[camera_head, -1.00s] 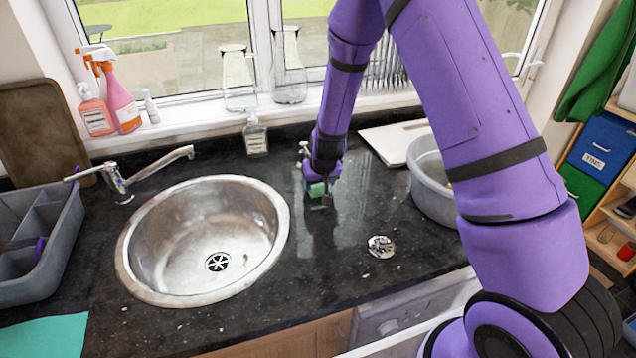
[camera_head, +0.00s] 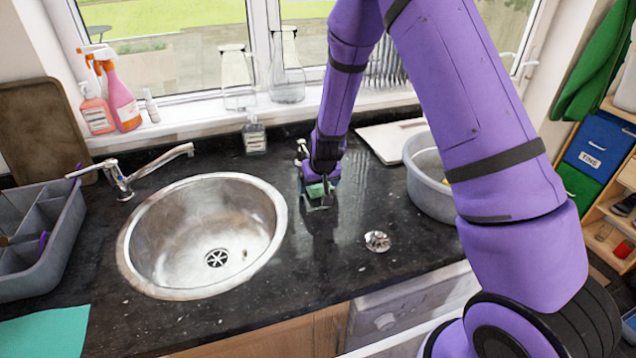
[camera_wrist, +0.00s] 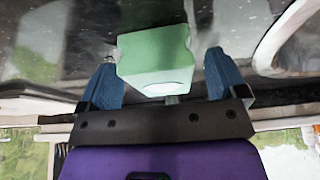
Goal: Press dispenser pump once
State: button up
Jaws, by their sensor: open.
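A clear labelled bottle with a pump-like top (camera_head: 254,138) stands upright on the counter behind the sink, against the window wall. My gripper (camera_head: 320,200) is low over the counter, right of the sink and in front and to the right of that bottle. In the wrist view my gripper (camera_wrist: 164,78) has its two blue fingers spread apart. A mint-green block (camera_wrist: 156,55) shows between them, with gaps at its sides; I cannot tell whether it is touched or part of something else. A pale small thing (camera_head: 301,150) shows beside my wrist, partly hidden.
The round steel sink (camera_head: 130,245) lies left of my gripper, with the tap (camera_head: 120,180) behind. A grey basin (camera_head: 415,185) and a pale board (camera_head: 385,142) are to the right. A pink pump bottle (camera_head: 97,115) and spray bottle (camera_head: 122,100) stand on the sill.

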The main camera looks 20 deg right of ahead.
jog(key=v, duration=1)
jog(key=shift+s+r, duration=0.2)
jog(key=shift+r, duration=0.1)
jog(key=s+d+r+y, duration=0.1)
jog(key=s+d+r, duration=0.1)
jog(key=s+r, duration=0.65)
jog(key=s+d+r, duration=0.1)
jog(key=s+r, duration=0.4)
jog(key=r, duration=0.6)
jog(key=s+d+r, duration=0.1)
jog(key=s+r, duration=0.1)
jog(key=s, duration=0.4)
jog(key=s+d+r, duration=0.1)
jog(key=s+r, duration=0.2)
jog(key=s, duration=0.3)
jog(key=s+d+r+h, duration=0.1)
jog(key=s+r, duration=0.1)
jog(key=s, duration=0.5)
jog(key=shift+d+r+t, duration=0.2)
jog(key=shift+r+t, duration=0.1)
jog(key=shift+t, duration=0.1)
